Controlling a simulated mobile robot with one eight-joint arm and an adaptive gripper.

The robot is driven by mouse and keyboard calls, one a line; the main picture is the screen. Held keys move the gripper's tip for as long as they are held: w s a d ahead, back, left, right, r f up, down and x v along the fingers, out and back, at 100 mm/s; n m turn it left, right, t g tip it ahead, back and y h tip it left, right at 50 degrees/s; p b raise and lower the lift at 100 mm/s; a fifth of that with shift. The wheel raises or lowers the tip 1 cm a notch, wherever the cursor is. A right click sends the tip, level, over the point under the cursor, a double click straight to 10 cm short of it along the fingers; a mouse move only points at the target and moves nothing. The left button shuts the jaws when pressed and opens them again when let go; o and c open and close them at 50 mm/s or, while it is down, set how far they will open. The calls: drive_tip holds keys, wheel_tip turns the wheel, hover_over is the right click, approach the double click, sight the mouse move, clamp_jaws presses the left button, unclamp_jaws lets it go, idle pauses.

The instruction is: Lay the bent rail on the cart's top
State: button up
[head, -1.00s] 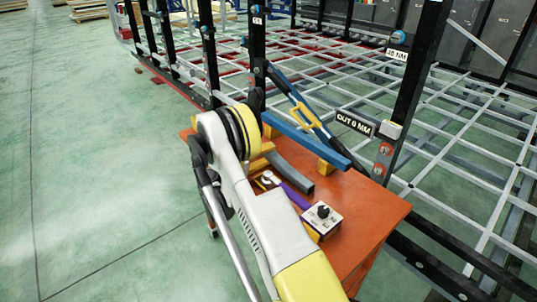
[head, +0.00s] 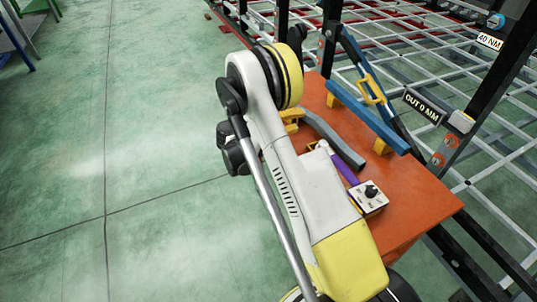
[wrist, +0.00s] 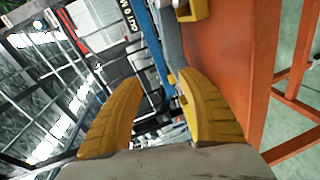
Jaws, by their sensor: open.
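The orange cart top (head: 420,185) is at right in the head view. A grey bar that looks bent (head: 345,133) lies along it, its far end near yellow parts beside my arm. A straight blue bar (head: 368,118) rests on yellow blocks beyond it. My gripper (wrist: 158,85) is open in the wrist view, with two yellow fingers apart and nothing visibly held. The blue bar (wrist: 158,38) and a grey bar (wrist: 172,45) run past the right fingertip, beside the orange cart (wrist: 240,50). I cannot tell whether the fingers touch anything.
A control box with a knob (head: 370,194) and a purple-handled tool (head: 343,162) are on the cart. A blue leaning bar with a yellow clamp (head: 372,90) and the black trailer frame with posts stand behind. The green floor at left is open.

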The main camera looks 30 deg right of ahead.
drive_tip(key=s+a+r+n+t+y, duration=0.2)
drive_tip(key=s+a+r+t+y, duration=0.25)
drive_tip(key=a+r+y, duration=0.4)
drive_tip(key=s+a+r+t+y, duration=0.1)
drive_tip(key=s+a+y, duration=0.3)
drive_tip(key=s+a, duration=0.5)
drive_tip(key=s+a+r+t+y, duration=0.2)
drive_tip(key=s+a+r+y, duration=0.1)
drive_tip(key=s+a, duration=0.5)
drive_tip(key=a+r, duration=0.1)
drive_tip(key=a, duration=0.2)
drive_tip(key=shift+s+r+y, duration=0.2)
drive_tip(key=shift+s+y, duration=0.15)
drive_tip(key=shift+s, duration=0.05)
drive_tip(key=shift+d, duration=0.2)
